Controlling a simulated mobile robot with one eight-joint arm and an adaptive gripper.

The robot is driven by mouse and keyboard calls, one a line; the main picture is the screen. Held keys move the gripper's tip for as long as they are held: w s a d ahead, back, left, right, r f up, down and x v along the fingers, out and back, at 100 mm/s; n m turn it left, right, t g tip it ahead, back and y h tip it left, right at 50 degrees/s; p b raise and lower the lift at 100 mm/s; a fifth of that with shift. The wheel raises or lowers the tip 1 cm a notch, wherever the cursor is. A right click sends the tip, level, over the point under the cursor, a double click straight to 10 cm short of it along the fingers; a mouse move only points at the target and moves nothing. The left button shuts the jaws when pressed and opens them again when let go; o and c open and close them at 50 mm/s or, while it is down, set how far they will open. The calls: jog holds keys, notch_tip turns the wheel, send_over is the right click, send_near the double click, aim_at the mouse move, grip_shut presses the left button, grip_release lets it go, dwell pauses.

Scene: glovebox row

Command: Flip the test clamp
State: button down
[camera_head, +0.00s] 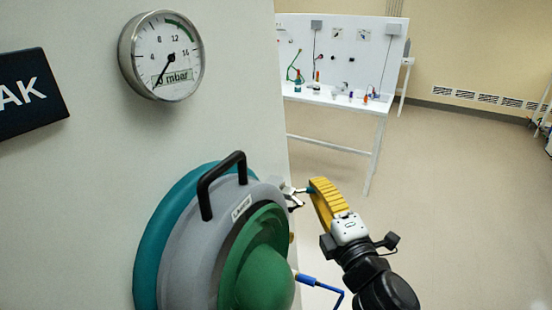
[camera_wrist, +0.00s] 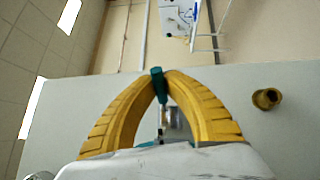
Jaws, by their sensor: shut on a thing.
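The test clamp shows in the head view as a small metal piece (camera_head: 294,193) at the right edge of the panel, beside the round port cover. My gripper (camera_head: 312,187), with yellow ribbed fingers, reaches it from the right. In the wrist view my gripper (camera_wrist: 161,74) has its fingertips closed on a teal handle (camera_wrist: 158,86), which I take to be part of the clamp. A thin metal part (camera_wrist: 161,118) lies below the handle between the fingers. The rest of the clamp is largely hidden by the fingers and the port cover.
The round port cover with a green dome (camera_head: 264,278) and black handle (camera_head: 204,196) stands close left of my gripper. A pressure gauge (camera_head: 163,56) hangs above, its needle near zero. A brass fitting (camera_wrist: 266,98) sits right of my fingers. The floor (camera_head: 450,190) at right is clear.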

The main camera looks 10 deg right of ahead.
jog(key=c, duration=1.4)
grip_release()
jog(key=shift+c, duration=0.2)
